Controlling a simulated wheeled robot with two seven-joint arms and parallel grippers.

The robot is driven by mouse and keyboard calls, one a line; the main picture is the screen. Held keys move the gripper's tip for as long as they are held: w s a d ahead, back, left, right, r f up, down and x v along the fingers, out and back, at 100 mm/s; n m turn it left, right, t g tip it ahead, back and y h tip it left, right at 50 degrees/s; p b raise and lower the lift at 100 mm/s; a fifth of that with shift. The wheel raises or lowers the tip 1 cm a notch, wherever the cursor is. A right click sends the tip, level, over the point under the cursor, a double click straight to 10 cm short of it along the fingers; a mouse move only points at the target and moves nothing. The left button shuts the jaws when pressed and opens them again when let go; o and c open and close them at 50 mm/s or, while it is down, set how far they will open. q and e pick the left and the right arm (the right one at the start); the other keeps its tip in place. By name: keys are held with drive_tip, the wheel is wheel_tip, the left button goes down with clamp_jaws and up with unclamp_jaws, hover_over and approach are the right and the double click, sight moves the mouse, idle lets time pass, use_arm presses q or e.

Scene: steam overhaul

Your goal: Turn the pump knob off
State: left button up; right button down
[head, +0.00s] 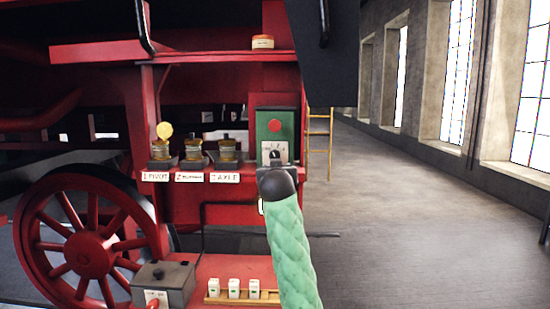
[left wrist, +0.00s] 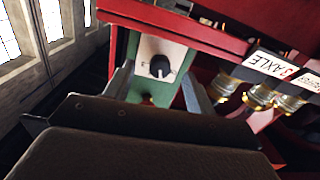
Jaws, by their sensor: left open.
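The pump knob is a small dark dial (head: 275,154) on a pale plate, low on a green panel (head: 263,125) with a red button (head: 275,125) above it. In the left wrist view the knob (left wrist: 160,66) shows clearly on its plate, picture turned over; its exact setting is too small to read. My left gripper (head: 275,164), at the end of the green-sleeved arm, is just below and in front of the knob. In the left wrist view its open fingers (left wrist: 157,92) reach toward the panel on either side, with nothing between them. Contact with the knob does not show. My right gripper is out of view.
Several brass oil cups (head: 194,150) with white labels stand left of the panel. A grey box (head: 164,284) and a wooden tray (head: 214,297) of small white blocks sit below. A red wheel (head: 92,253) is at left. The floor (head: 400,220) at right is clear.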

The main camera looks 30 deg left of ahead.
sight(275, 157)
use_arm(q)
drive_tip(key=shift+w+a+r+p, duration=0.9)
drive_tip(key=shift+w+a+r, duration=0.05)
drive_tip(key=shift+r, duration=0.25)
drive_tip(key=p+x, duration=0.2)
drive_tip(key=x, duration=0.2)
drive_tip(key=shift+w+a, duration=0.15)
drive_tip(key=shift+w+a+f+p, duration=0.15)
drive_tip(key=shift+w+a+p, duration=0.1)
drive_tip(key=shift+w+p, duration=0.2)
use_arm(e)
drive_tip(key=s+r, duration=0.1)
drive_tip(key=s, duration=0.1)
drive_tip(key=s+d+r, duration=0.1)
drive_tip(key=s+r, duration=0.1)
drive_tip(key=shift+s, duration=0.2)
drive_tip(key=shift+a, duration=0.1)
